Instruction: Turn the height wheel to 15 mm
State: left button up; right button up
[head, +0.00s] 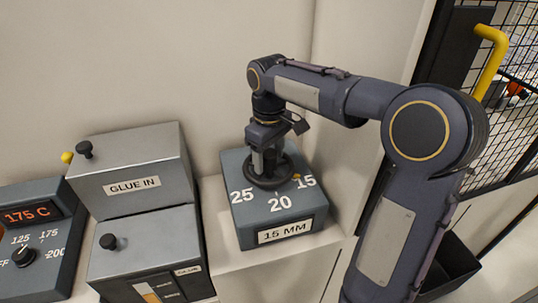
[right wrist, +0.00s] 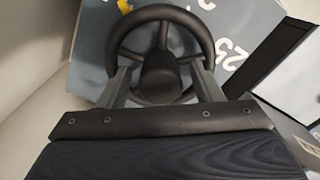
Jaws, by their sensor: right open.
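The height wheel (head: 272,182) is a dark spoked handwheel on top of a blue-grey box (head: 245,232) marked 25, 20 and 15. A plate on the box front reads 15 MM. A small yellow mark (head: 296,177) at the wheel's rim lies beside the 15. My right gripper (head: 268,162) points down over the wheel and hides part of it. In the right wrist view its open fingers stand on either side of the wheel's hub (right wrist: 160,76), over the near part of the rim. Whether they touch the wheel cannot be told. My left gripper is out of view.
A grey GLUE IN box (head: 132,172) with black knobs stands left of the wheel box. A heater panel (head: 32,215) reading 175 C is at far left. A wall rises behind. A mesh fence (head: 495,150) with a yellow handle is at right.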

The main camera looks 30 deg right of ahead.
aim_at(269, 152)
notch_tip(269, 152, up, 8)
jog(key=shift+f, duration=0.15)
dwell(0.6)
jog(key=s+a+f+m+t+y, duration=0.2)
jog(key=s+f, duration=0.4)
jog(key=s, duration=0.5)
jog(key=s+a+f+m+t+y, duration=0.1)
jog(key=s+a+f+m+t, duration=0.2)
jog(key=s, duration=0.8)
notch_tip(269, 152, down, 3)
jog(key=shift+a+r+m+t+y, duration=0.15)
jog(key=shift+a+m+t+y, duration=0.2)
jog(key=shift+a, duration=0.75)
